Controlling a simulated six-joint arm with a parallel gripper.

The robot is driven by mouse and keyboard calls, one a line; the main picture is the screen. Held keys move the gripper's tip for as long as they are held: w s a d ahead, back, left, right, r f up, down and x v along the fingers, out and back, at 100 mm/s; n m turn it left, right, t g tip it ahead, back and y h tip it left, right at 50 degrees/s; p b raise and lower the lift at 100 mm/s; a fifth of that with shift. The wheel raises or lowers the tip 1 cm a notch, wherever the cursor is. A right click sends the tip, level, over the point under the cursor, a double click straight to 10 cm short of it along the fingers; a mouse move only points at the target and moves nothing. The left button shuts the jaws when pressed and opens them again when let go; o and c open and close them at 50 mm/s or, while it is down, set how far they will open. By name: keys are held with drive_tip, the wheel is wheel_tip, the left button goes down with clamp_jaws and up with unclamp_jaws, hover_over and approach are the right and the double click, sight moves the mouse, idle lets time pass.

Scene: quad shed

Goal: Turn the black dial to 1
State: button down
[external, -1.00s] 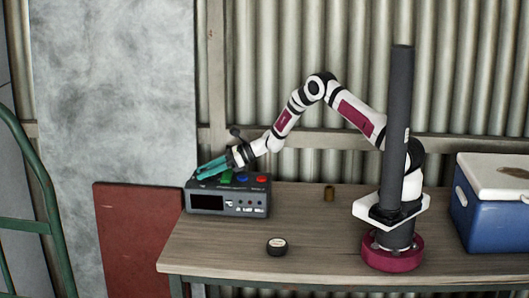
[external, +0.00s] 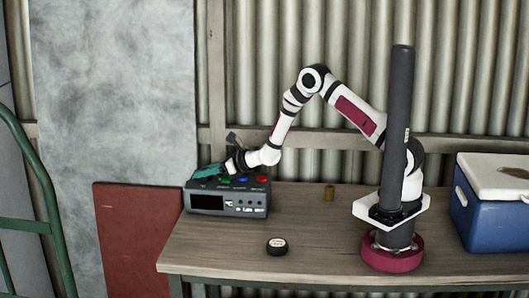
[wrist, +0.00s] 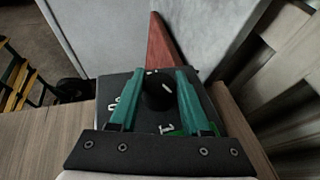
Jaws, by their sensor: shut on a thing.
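The black dial (wrist: 158,92) stands on top of a dark control box (external: 232,205). In the wrist view it sits between the two teal fingers of my gripper (wrist: 159,76), which is shut on it. White marks show on the dial's top and side. White characters are printed on the box top to the left of the dial and below it, too small to read surely. In the external view my gripper (external: 209,171) is over the box's left end and hides the dial.
Green, blue and red buttons (external: 262,179) are on the box top, right of my gripper. A blue cooler (external: 485,215) stands at the right.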

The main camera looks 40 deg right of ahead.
idle(0.5)
drive_tip(key=shift+c, duration=1.9)
unclamp_jaws()
drive_tip(key=v, duration=1.5)
drive_tip(key=shift+s+r, duration=0.1)
drive_tip(key=shift+s, duration=0.35)
